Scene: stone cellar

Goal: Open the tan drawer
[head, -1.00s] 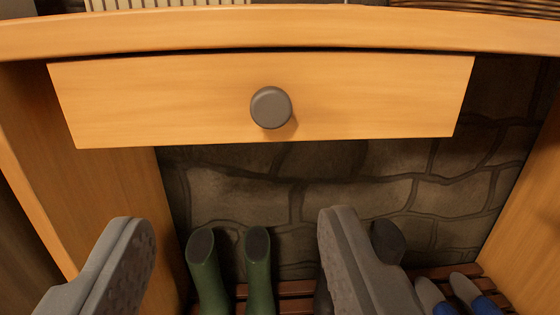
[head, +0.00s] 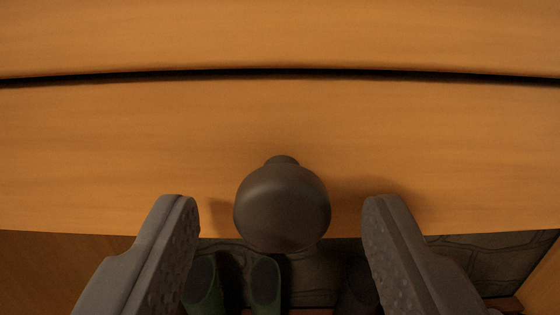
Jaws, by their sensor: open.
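The tan drawer (head: 120,150) fills the middle of the head view, its front facing me. A narrow dark gap runs between its top edge and the tabletop above. Its round dark grey knob (head: 282,208) sticks out toward me near the middle. My gripper (head: 280,212) is open, with one grey finger on each side of the knob. Clear space shows between the knob and each finger, so neither touches it in this view.
The tan tabletop edge (head: 280,32) spans the top of the view. Below the drawer are green boots (head: 266,282) and a stone wall (head: 485,258). A wooden side panel (head: 60,270) stands at lower left.

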